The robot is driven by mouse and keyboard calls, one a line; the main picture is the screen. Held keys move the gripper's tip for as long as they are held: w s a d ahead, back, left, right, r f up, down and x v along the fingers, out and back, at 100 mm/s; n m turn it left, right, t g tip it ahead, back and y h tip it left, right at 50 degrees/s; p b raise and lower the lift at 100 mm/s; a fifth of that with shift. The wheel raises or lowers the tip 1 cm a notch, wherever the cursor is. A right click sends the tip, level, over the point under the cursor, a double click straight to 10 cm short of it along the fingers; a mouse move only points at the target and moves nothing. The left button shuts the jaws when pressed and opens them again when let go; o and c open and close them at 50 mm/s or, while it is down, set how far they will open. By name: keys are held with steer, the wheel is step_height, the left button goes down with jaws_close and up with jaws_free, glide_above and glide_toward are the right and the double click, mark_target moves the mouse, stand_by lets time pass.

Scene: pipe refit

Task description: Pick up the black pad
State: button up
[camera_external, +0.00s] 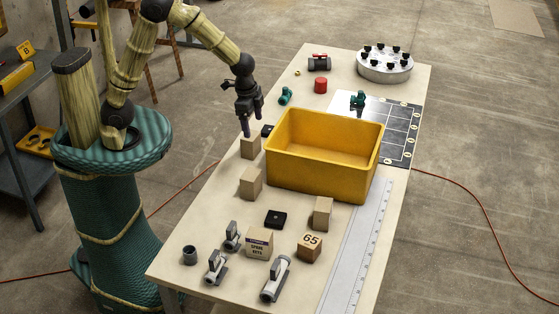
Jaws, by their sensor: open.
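Two small dark pieces lie on the table, and I cannot tell for sure which is the pad. One flat black square pad (276,218) lies near the table's middle, in front of the yellow bin. Another dark block (267,130) sits by the bin's back left corner, partly hidden by my gripper and a wooden block. My gripper (252,125) points down above the left edge area of the table, close to that dark block. Its jaws are open, and I see nothing between them.
A yellow bin (325,183) fills the table's middle. Wooden blocks (250,182) stand to its left, with another (323,213) in front. A spare-kits box (259,243), a cube marked 65 (310,247) and grey fittings (275,279) stand nearer. A long ruler (358,245) runs along the right.

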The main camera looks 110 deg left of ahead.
steer(key=a+f+p, duration=0.1)
steer(key=a, duration=1.4)
steer(key=g, duration=0.1)
glide_above(270, 129)
steer(key=f, duration=0.2)
steer(key=shift+w+d+r+h, duration=0.1)
steer(key=shift+w+d+h, duration=0.1)
steer(key=shift+d+h, duration=0.1)
steer(key=shift+a+p, duration=0.1)
steer(key=shift+p, duration=0.2)
step_height(270, 129, down, 12)
steer(key=shift+f+p, duration=0.15)
steer(key=shift+p, duration=0.95)
steer(key=shift+s+f+p, duration=0.2)
steer(key=shift+f+p, duration=0.8)
steer(key=shift+f, duration=1.6)
